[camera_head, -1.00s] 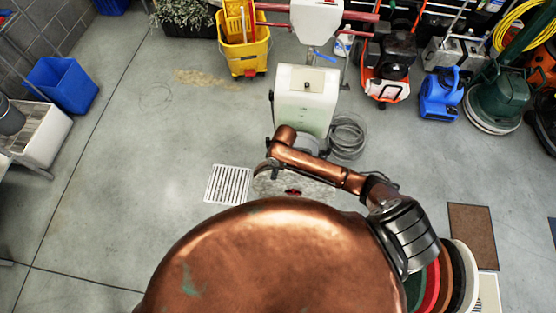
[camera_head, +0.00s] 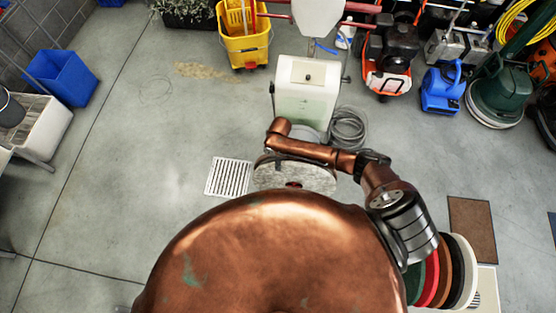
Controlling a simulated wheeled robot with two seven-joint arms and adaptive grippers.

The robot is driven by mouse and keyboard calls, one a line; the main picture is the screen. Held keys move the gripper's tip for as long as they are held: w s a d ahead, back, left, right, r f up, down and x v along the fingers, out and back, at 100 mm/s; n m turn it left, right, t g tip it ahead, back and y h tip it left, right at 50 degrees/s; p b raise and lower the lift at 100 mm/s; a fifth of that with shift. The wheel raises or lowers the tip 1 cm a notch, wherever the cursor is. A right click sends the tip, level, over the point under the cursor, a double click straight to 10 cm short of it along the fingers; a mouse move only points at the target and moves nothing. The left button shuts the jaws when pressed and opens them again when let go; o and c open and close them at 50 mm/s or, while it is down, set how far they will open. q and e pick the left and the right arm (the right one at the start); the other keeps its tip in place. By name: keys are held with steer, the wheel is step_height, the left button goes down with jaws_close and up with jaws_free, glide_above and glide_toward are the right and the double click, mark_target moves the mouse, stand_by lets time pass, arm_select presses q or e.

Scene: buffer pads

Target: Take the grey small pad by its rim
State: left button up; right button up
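Several round pads stand on edge side by side at the lower right: a green pad (camera_head: 424,277), a red pad (camera_head: 433,265), then brown, black and white ones. I cannot pick out a small grey pad for certain among them; my wrist hides the left end of the row. A mottled grey disc (camera_head: 312,179) with a red centre lies below the white-tanked machine, partly behind my forearm. My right arm reaches down to the left end of the row; its fingertips are hidden, so its opening and any contact do not show. My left gripper is not seen.
A white-tanked floor machine (camera_head: 306,105) stands in front of me, a coiled grey cable (camera_head: 348,128) beside it. A yellow mop bucket (camera_head: 244,48) and other machines line the back. A brown mat (camera_head: 472,230) lies beyond the pads. The floor at the left is open.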

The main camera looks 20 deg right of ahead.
jaws_close()
stand_by(0.3)
steer(key=shift+s, duration=0.1)
steer(key=s+a+p, duration=0.4)
steer(key=s+p, duration=0.2)
steer(key=shift+s+r, duration=0.2)
steer(key=shift+r, duration=0.25)
stand_by(0.7)
steer(key=shift+w, duration=0.1)
